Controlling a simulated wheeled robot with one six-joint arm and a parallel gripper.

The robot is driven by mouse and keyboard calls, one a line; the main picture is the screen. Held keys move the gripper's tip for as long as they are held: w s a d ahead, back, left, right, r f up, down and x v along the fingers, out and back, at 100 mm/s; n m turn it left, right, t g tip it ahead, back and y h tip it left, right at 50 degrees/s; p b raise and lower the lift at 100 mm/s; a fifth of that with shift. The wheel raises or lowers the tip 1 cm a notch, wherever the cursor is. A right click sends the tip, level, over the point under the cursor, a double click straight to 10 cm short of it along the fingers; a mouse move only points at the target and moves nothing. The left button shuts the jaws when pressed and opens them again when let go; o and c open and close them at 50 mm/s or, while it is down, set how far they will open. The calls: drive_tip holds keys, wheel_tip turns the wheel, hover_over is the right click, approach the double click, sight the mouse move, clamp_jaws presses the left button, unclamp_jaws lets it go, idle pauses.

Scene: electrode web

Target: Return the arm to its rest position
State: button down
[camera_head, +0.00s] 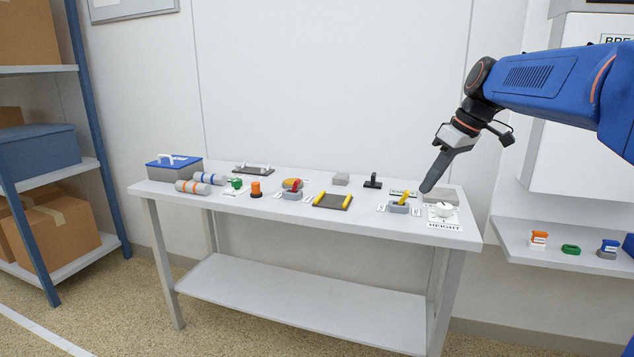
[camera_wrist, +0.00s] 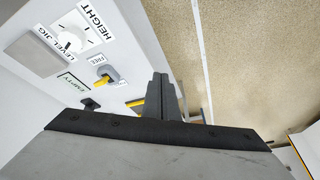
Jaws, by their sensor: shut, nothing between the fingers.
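My blue arm (camera_head: 545,85) reaches in from the right in the head view, bent downward at the wrist. My gripper (camera_head: 424,188) is shut and empty, with its tips above the right end of the white table (camera_head: 300,296). It also shows in the wrist view (camera_wrist: 160,78), with the dark fingers together. In the head view its tips appear just left of the white knob (camera_head: 444,210) on the HEIGHT plate. The exact gap between the tips and the tabletop is hard to tell.
Yellow-handled switch (camera_head: 402,203), grey block (camera_head: 440,196), black-edged plate (camera_head: 332,202), grey cylinders (camera_head: 193,187) and a blue-lidded box (camera_head: 174,168) are on the table. A wall shelf (camera_head: 520,246) at right holds small coloured parts. A blue-post rack (camera_head: 88,130) stands left.

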drive_tip(key=s+f+m+h, duration=0.1)
drive_tip(key=s+f+m, duration=0.1)
drive_tip(key=s+f, duration=0.5)
drive_tip(key=s+d+f+m+t+h, duration=0.1)
drive_tip(key=s+f+m, duration=0.2)
drive_tip(key=s+f, duration=0.4)
drive_tip(key=s+f+m+t+h, duration=0.1)
drive_tip(key=s+f+m, duration=0.2)
drive_tip(key=s+f, duration=0.5)
drive_tip(key=s, duration=1)
drive_tip(key=shift+s+d+h, duration=0.35)
drive_tip(key=shift+h, duration=0.05)
